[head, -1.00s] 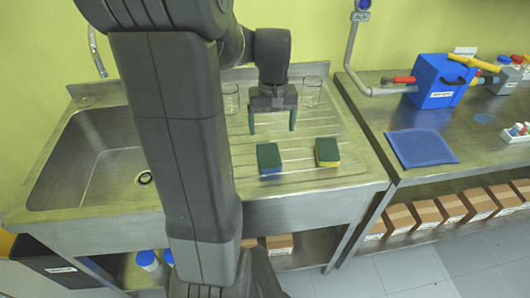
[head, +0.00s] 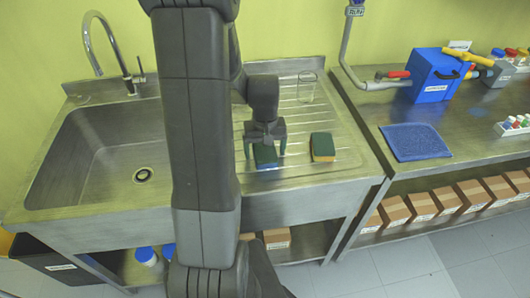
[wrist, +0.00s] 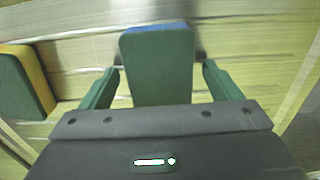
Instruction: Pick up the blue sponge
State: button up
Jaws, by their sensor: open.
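The blue sponge (head: 265,156) has a dark green top and a blue body. It lies on the ribbed steel drainboard, partly hidden by my gripper in the head view. My gripper (head: 264,152) is open and points down over it, one finger on either side. In the wrist view the blue sponge (wrist: 158,65) shows its green top between the open fingers, with a gap on each side. Whether the fingertips reach down beside it is hard to tell.
A yellow sponge with a green top (head: 322,147) lies close by to the right; it also shows in the wrist view (wrist: 24,82). A glass beaker (head: 307,87) stands behind. The sink basin (head: 105,160) is left, with a tap (head: 108,50). A blue mat (head: 414,142) lies on the right bench.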

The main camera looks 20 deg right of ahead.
aim_at(265, 150)
jog(key=c, duration=1.1)
jog(key=shift+c, duration=0.2)
jog(key=shift+r, duration=0.1)
notch_tip(265, 150, up, 10)
jog(key=shift+b, duration=0.3)
jog(key=o, duration=0.5)
jog(key=c, duration=0.4)
jog(key=shift+o, duration=0.2)
